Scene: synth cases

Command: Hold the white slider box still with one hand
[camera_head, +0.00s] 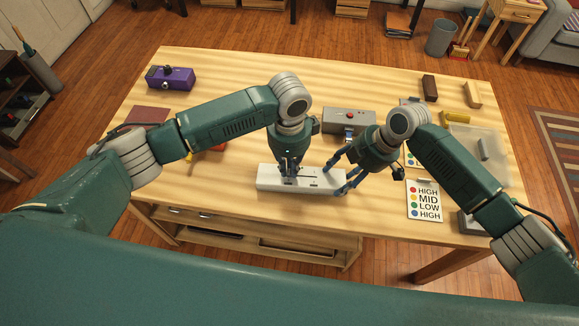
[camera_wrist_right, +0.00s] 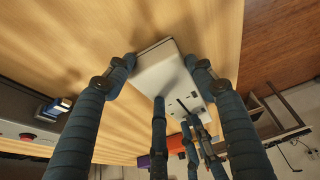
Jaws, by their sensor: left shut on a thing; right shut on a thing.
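The white slider box (camera_head: 267,178) lies flat on the wooden table near its front edge. My right gripper (camera_head: 338,180) is shut on the right end of this box, with fingers on both sides of it. In the right wrist view the box end (camera_wrist_right: 158,70) sits between the fingers. My left gripper (camera_head: 289,172) points down over the middle of the box, its fingers close together at the dark slot. It is shut on the slider knob there; its fingers hide the knob itself.
A grey box with a red button (camera_head: 349,121) stands just behind. A label card (camera_head: 426,201) lies to the right. A purple box (camera_head: 171,78) is at the back left. The table front-left is clear.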

